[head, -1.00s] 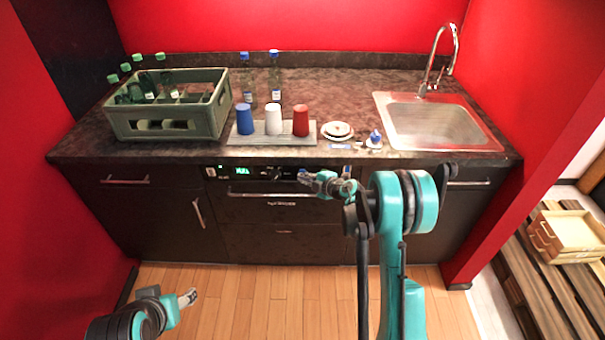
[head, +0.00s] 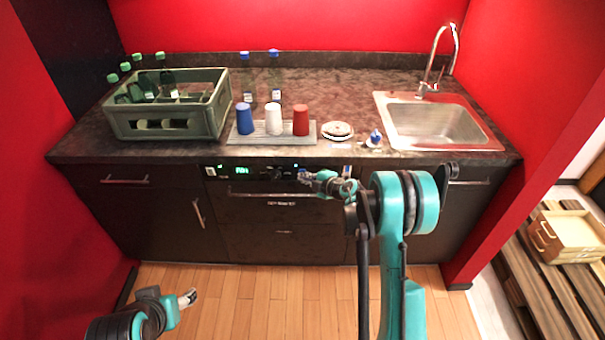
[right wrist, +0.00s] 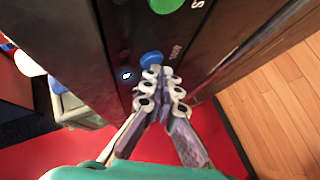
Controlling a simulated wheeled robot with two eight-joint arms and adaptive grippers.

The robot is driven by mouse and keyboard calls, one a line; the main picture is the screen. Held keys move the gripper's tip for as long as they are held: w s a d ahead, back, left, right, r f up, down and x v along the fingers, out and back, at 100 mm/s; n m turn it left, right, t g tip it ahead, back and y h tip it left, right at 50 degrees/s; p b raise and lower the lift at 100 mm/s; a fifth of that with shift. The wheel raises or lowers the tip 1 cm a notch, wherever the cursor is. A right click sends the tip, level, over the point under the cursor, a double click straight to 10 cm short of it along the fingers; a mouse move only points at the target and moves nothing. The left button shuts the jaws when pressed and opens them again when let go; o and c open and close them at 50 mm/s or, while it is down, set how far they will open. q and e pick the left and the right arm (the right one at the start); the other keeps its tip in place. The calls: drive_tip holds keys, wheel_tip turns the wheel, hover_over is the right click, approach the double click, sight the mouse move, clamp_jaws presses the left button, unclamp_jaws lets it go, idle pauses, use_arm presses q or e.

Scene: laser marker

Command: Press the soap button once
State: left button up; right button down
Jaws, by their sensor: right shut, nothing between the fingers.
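The dishwasher-like panel (head: 222,172) runs along the counter front with a lit green display (head: 242,170). In the right wrist view a round blue button (right wrist: 151,58) sits on the dark panel. A small lit indicator (right wrist: 127,76) is beside it, with white lettering too small to read surely. My right gripper (right wrist: 163,76) is shut and empty, its fingertips right at the blue button; whether they touch it I cannot tell. In the head view the right gripper (head: 305,175) is at the panel and hides part of it. My left gripper (head: 190,297) is low above the floor, away from the panel.
A green button (right wrist: 167,4) is farther along the panel. On the counter are a bottle crate (head: 215,118), three cups on a tray (head: 258,139), stacked plates (head: 337,130) and a sink (head: 432,120). A drawer handle (head: 280,196) runs below the panel.

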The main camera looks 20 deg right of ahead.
drive_tip(key=shift+s+a, duration=0.15)
drive_tip(key=shift+s, duration=0.35)
drive_tip(key=s, duration=0.2)
drive_tip(key=s+a+b, duration=0.1)
drive_tip(key=s, duration=0.1)
drive_tip(key=shift+s+a, duration=0.2)
drive_tip(key=shift+s, duration=0.2)
idle(0.5)
